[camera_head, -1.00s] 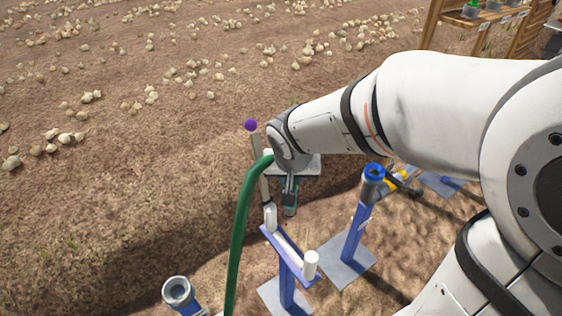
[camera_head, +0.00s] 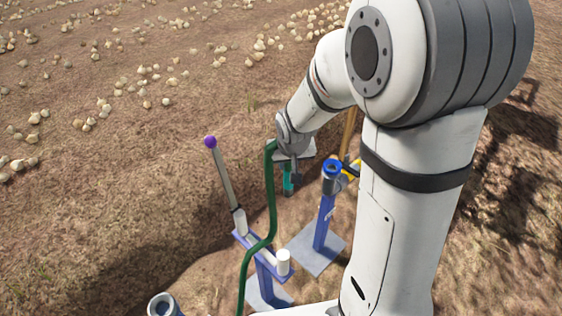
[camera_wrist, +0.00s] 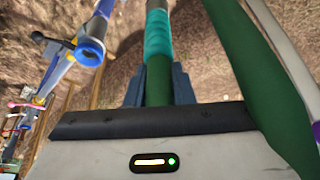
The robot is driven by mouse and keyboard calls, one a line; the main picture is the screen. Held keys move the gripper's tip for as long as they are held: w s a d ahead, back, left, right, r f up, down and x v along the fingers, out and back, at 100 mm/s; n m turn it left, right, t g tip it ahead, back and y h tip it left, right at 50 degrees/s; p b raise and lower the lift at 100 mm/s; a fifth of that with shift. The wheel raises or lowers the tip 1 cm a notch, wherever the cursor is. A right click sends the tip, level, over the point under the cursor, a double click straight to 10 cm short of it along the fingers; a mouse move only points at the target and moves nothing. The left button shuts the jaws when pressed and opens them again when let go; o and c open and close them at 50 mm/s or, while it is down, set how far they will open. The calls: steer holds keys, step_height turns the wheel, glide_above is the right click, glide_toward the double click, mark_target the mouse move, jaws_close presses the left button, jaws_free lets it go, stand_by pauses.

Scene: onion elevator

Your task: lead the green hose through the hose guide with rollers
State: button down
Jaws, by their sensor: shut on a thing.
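The hose guide (camera_head: 265,272) is a blue stand with white rollers: one upright roller (camera_head: 241,222) at its left end, another (camera_head: 283,262) at its right. The green hose (camera_head: 271,195) comes down from my gripper (camera_head: 289,165), bends, and crosses the guide between these upright rollers. It looks to rest on the crossbar, though contact is hard to confirm. In the wrist view, my gripper (camera_wrist: 157,88) is shut on the hose (camera_wrist: 158,80), just behind its teal end section (camera_wrist: 158,38). The teal end also shows in the head view (camera_head: 288,181), pointing down beyond the guide.
A grey lever with a purple ball (camera_head: 210,142) rises at the guide's left. A blue post with a blue ring top (camera_head: 332,168) stands to the right on a plate. A grey-blue pipe end (camera_head: 162,304) is at lower left. Onions lie on open soil behind.

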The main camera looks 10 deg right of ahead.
steer(key=w+d+b, duration=0.1)
steer(key=w+d, duration=1.1)
steer(key=d, duration=0.5)
steer(key=shift+w, duration=0.2)
stand_by(0.3)
